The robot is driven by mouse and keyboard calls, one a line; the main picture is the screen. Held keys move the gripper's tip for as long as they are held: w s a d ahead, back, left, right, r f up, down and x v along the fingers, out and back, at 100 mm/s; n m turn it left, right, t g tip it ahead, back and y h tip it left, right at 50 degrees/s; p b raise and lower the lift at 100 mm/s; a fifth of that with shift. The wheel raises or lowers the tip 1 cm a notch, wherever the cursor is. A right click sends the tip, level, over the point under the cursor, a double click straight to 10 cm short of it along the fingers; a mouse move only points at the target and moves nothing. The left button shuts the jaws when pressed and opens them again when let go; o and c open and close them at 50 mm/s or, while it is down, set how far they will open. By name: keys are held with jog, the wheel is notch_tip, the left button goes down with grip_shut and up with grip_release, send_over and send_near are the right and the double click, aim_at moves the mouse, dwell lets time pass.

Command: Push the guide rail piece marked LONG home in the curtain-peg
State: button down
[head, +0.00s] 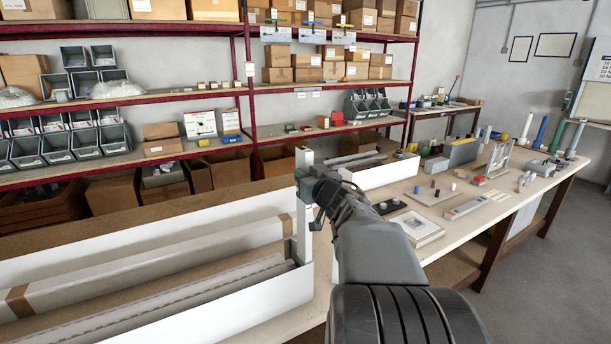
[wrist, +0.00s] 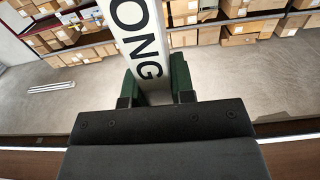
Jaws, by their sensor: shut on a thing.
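My gripper (head: 312,186) is shut on a white guide rail piece (head: 303,235), which it holds roughly upright beside the long white carton at the left. In the wrist view the piece (wrist: 133,28) lies between the two green-padded fingers (wrist: 155,88) and shows the black letters "ONG"; the first letter is cut off at the top edge. In the head view the lower end of the piece is near the carton's end wall; whether it touches is unclear. I cannot pick out the curtain-peg in either view.
A long white open carton (head: 215,302) with long profiles fills the lower left. The workbench (head: 470,215) at right carries small parts, a flat metal-coloured bar (head: 464,208), a white frame (head: 416,228) and upright tubes (head: 541,131). Red shelving (head: 248,90) with boxes and bins stands behind.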

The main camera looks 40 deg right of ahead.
jog(key=shift+f, duration=0.25)
jog(key=c, duration=0.9)
grip_release()
jog(key=shift+s, duration=0.1)
jog(key=s, duration=0.4)
jog(key=s+a, duration=0.1)
jog(key=s, duration=0.4)
jog(key=s+a, duration=0.1)
jog(key=s, duration=0.3)
jog(key=shift+s+b, duration=0.3)
jog(key=shift+b, duration=0.05)
jog(key=shift+w, duration=0.15)
